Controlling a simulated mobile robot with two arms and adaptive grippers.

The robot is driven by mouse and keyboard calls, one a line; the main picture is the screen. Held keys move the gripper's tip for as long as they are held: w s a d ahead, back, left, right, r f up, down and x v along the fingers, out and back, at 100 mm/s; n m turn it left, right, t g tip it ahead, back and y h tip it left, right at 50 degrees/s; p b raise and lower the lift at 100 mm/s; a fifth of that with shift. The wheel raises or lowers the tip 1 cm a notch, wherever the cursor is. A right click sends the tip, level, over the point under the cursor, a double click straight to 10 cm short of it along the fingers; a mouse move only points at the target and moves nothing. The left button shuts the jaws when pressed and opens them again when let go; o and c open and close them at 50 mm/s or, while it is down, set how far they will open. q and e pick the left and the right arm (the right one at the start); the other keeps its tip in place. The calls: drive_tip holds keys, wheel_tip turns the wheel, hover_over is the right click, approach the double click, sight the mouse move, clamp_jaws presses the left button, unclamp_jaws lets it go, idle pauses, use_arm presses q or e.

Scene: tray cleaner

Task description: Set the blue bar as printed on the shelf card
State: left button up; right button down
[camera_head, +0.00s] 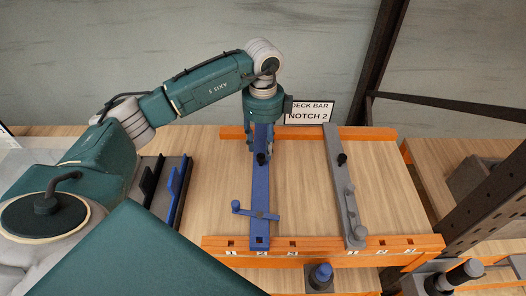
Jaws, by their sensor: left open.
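The blue bar (260,190) runs front to back between two orange rails, with a black knob (261,159) on its far part and a blue cross lever (256,213) near its front end. Its front end rests on the front orange rail (325,246), near the second mark from the left; the small marks are hard to read. The shelf card (308,112) behind the far rail reads "DECK BAR NOTCH 2". My left gripper (261,150) points down, open, over the far part of the blue bar near the knob. It hides part of the bar; contact cannot be told. My right gripper is not in view.
A grey bar (343,185) with a black knob stands right of the blue bar across the same rails. A dark rack with a blue handle (173,190) lies at left. A blue-topped knob (320,276) is below the front rail. Dark metal posts stand at right.

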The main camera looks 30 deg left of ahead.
sight(261, 156)
use_arm(q)
wheel_tip(261, 156, up, 8)
idle(0.5)
drive_tip(key=f+b, duration=0.1)
drive_tip(key=f, duration=0.6)
drive_tip(key=f+b, duration=0.1)
drive_tip(key=f, duration=0.3)
drive_tip(key=shift+s+a+f+b, duration=0.2)
drive_tip(key=shift+s+f+b, duration=0.05)
drive_tip(key=shift+f+b, duration=0.05)
drive_tip(key=shift+c, duration=0.2)
clamp_jaws()
